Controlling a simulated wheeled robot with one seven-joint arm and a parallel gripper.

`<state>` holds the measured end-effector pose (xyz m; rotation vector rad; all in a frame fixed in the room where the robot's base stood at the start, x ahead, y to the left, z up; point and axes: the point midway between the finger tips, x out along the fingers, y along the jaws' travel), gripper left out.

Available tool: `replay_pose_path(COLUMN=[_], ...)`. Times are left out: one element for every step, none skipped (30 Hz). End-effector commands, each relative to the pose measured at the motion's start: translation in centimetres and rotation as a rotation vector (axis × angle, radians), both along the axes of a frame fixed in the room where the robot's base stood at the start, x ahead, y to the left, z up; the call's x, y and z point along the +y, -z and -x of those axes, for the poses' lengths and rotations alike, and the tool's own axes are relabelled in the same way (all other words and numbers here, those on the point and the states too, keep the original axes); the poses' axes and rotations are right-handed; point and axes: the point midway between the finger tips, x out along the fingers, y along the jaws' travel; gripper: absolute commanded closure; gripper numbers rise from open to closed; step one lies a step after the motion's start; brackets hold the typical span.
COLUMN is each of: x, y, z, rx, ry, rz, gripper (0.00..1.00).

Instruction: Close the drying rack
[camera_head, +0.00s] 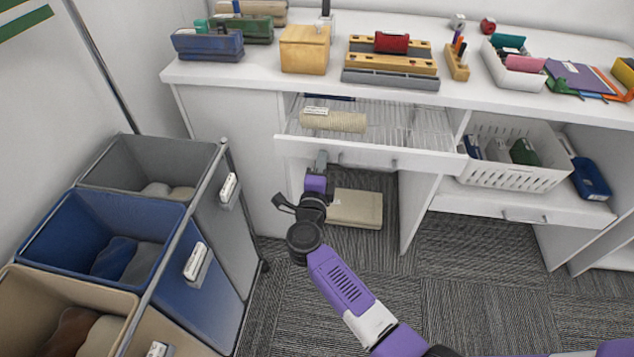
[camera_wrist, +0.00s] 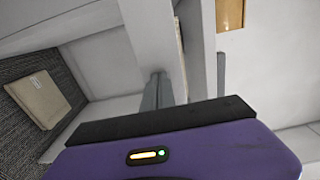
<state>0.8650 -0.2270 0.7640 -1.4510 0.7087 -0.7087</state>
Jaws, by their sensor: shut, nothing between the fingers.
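The drying rack (camera_head: 412,125) is a white pull-out drawer with a wire bottom under the white counter. It stands pulled out, and its front panel (camera_head: 425,160) sticks out toward me. A rolled beige towel (camera_head: 335,121) lies in it at the left. My gripper (camera_head: 321,158) is shut and empty at the left part of the front panel, close to the handle (camera_head: 368,163). In the wrist view, the shut fingers (camera_wrist: 157,90) point at a white panel (camera_wrist: 153,40). I cannot tell whether they touch it.
Fabric bins (camera_head: 120,235) on a metal frame stand at the left. A beige box (camera_head: 355,208) lies on the carpet below the rack. A white basket (camera_head: 510,172) sits on a shelf at the right. Carpet is clear at front right.

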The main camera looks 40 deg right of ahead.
Motion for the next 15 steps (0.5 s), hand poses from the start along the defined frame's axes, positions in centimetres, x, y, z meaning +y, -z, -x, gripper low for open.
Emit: replay_pose_path(x=[-1.4, -2.0, -2.8, -3.5, -4.1, -4.9, -5.5, -6.1, -6.8, -7.3, -7.8, -8.4, -8.8, -9.2, -9.7], y=[0.0, 0.1, 0.1, 0.1, 0.1, 0.1, 0.2, 0.1, 0.2, 0.2, 0.2, 0.2, 0.3, 0.2, 0.3], z=[-1.0, -1.5, -2.2, -2.6, -3.1, -3.8, -4.2, -4.7, -5.2, -5.6, -6.0, -6.5, -6.8, -7.2, -7.5], rx=[-0.002, -0.001, -0.001, -0.002, -0.002, -0.002, -0.001, -0.002, -0.002, -0.003, -0.002, -0.002, -0.002, -0.003, -0.001], ry=[0.005, 0.005, 0.004, 0.005, 0.004, 0.004, 0.003, 0.004, 0.003, 0.004, 0.003, 0.003, 0.003, 0.002, 0.003], rz=[0.000, 0.000, 0.000, 0.000, -0.001, 0.000, 0.000, 0.000, -0.001, -0.001, 0.000, 0.000, -0.001, -0.001, -0.001], gripper=[1.00, 1.00, 1.00, 1.00, 1.00, 1.00, 1.00, 1.00, 1.00, 1.00, 1.00, 1.00, 1.00, 1.00, 1.00])
